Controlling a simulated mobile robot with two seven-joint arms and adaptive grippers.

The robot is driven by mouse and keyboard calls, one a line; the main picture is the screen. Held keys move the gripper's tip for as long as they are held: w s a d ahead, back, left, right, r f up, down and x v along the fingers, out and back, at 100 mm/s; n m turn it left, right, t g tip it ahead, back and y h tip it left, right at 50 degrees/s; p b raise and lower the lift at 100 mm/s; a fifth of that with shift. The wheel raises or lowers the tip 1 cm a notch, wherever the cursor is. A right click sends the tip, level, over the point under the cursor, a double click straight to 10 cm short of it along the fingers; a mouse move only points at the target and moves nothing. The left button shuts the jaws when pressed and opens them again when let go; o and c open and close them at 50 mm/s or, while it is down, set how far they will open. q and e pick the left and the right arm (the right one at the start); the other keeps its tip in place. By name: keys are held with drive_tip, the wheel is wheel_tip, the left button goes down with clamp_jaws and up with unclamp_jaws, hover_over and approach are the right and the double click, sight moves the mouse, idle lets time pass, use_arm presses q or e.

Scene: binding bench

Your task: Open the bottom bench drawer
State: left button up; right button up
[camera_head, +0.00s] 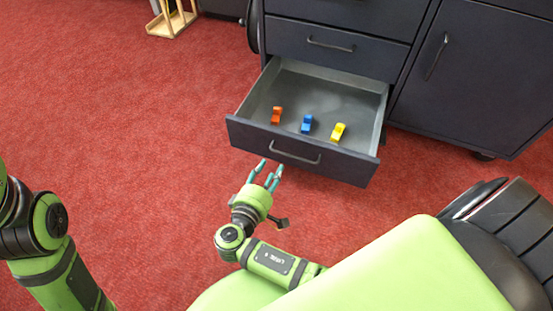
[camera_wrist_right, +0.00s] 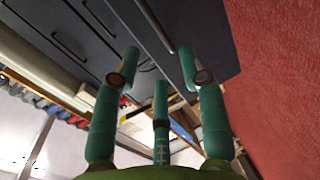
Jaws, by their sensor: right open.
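The bottom bench drawer (camera_head: 241,133) stands pulled out from the dark bench in the head view. Its grey inside shows, with an orange piece (camera_head: 277,115), a blue piece (camera_head: 307,124) and a yellow piece (camera_head: 338,133) lying in it. The drawer's curved bar handle (camera_head: 295,155) is on its front. My right gripper (camera_head: 267,172) is open with teal fingers, just in front of the drawer front, left of and below the handle, and looks empty. In the right wrist view the open fingers (camera_wrist_right: 160,75) point toward the dark drawer front. My left gripper is out of view; only my left arm shows.
A closed drawer with its own handle (camera_head: 331,44) is above the open one. A closed cupboard door (camera_head: 455,75) is to the right. A wooden stand (camera_head: 172,18) is at the back left. The red carpet (camera_head: 120,110) on the left is clear.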

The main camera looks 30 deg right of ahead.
drive_tip(key=shift+v, duration=1.6)
